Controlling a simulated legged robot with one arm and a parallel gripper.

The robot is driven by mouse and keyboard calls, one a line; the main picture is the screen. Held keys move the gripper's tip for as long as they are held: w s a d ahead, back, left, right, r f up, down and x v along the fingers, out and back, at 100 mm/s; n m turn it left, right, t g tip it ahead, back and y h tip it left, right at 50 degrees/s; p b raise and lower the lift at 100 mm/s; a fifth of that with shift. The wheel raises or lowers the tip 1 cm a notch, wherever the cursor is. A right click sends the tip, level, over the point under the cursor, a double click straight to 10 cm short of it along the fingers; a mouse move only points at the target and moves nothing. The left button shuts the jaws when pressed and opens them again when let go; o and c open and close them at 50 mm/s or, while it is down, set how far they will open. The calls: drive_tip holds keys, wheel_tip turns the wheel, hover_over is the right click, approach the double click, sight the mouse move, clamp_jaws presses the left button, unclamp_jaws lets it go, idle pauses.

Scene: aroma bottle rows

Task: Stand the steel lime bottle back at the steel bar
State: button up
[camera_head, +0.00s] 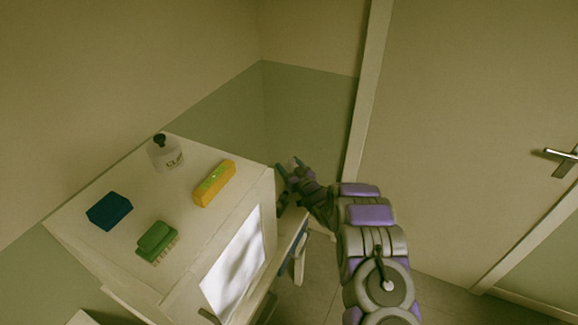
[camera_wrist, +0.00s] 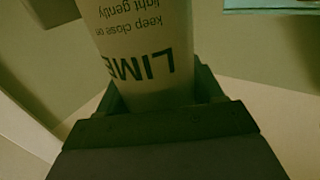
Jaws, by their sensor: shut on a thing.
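A pale bottle (camera_wrist: 140,35) with dark LIME lettering fills the upper middle of the wrist view. Its print appears upside down there, and its top and bottom ends are out of view. My gripper (camera_wrist: 158,95) is shut on it, with a dark finger on each side. In the head view my gripper (camera_head: 291,174) is just past the right side of the white cabinet; the bottle cannot be made out clearly there. I cannot identify a steel bar in either view.
The white cabinet (camera_head: 95,215) carries a pump bottle (camera_head: 166,154), a yellow block (camera_head: 214,184), a blue block (camera_head: 109,211) and a green brush (camera_head: 157,240). A low surface (camera_head: 290,225) lies beside it, under my arm. A door (camera_head: 470,130) stands at right.

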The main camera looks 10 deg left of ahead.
drive_tip(key=o, duration=1.4)
drive_tip(key=p+v, duration=0.3)
drive_tip(key=v, duration=1.4)
drive_tip(key=shift+s+d, duration=0.1)
drive_tip(key=shift+s, duration=0.05)
